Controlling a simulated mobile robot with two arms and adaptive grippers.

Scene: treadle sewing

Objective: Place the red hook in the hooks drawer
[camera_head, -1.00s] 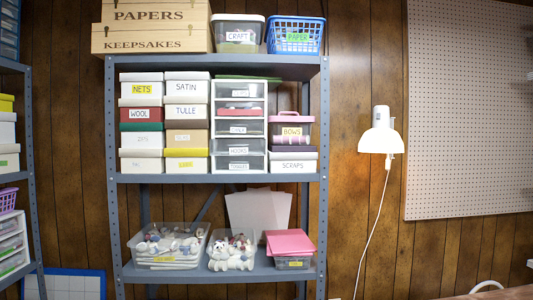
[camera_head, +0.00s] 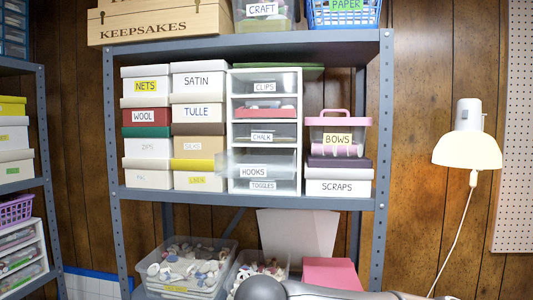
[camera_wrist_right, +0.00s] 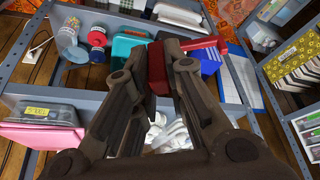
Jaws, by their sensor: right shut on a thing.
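The red hook (camera_wrist_right: 157,70) is held between the fingers of my right gripper (camera_wrist_right: 162,58) in the right wrist view. A red part of it extends to the right past the fingers; the fingers hide some of it. The hooks drawer (camera_head: 275,162) is in the white drawer unit on the middle shelf in the head view. Its clear front sticks out past the drawers above and below, so it looks pulled open. My right gripper is not in the head view, where only a grey arm part of mine shows at the bottom. My left gripper is in neither current view.
The drawer unit (camera_head: 231,92) also has clips, chalk and toggles drawers. Labelled boxes (camera_head: 198,115) stand to its left, and a bows case (camera_head: 342,118) and scraps box (camera_head: 338,188) to its right. The shelf (camera_head: 340,203) has a raised metal edge.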

